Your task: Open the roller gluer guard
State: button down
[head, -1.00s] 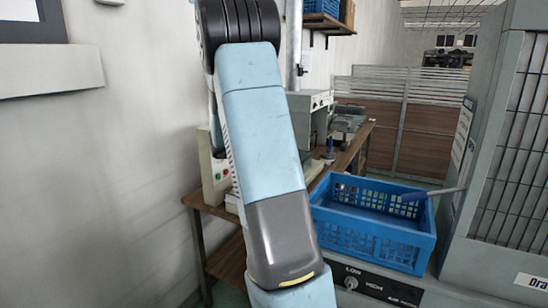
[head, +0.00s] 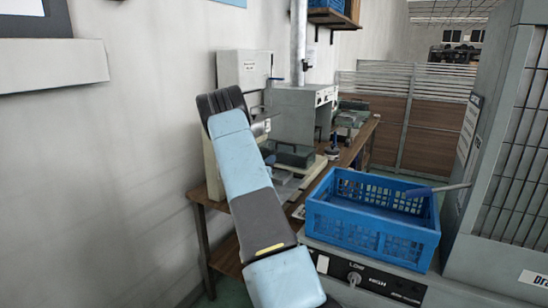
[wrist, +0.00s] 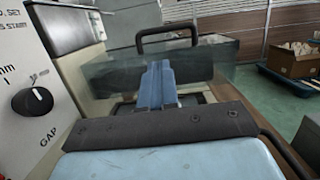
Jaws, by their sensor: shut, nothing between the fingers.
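The roller gluer guard (wrist: 105,75) is a smoky see-through cover across the middle of the wrist view. A dark arched handle (wrist: 166,33) rises at its top. My gripper (wrist: 157,68) is shut and empty, its blue fingers pointing at the guard with the tips below the handle in the picture. I cannot tell whether the tips touch the guard. In the head view my arm hides the gripper and part of the beige machine (head: 212,165) on the bench.
A control panel with a black GAP knob (wrist: 40,101) stands close on the left in the wrist view. A blue crate (head: 375,215) is right of my arm in the head view. A grey box machine (head: 295,110) stands farther back on the wooden bench.

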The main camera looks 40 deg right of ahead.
aim_at(285, 150)
jog(key=x, duration=0.9)
jog(key=shift+d, duration=0.15)
jog(key=shift+r, duration=0.1)
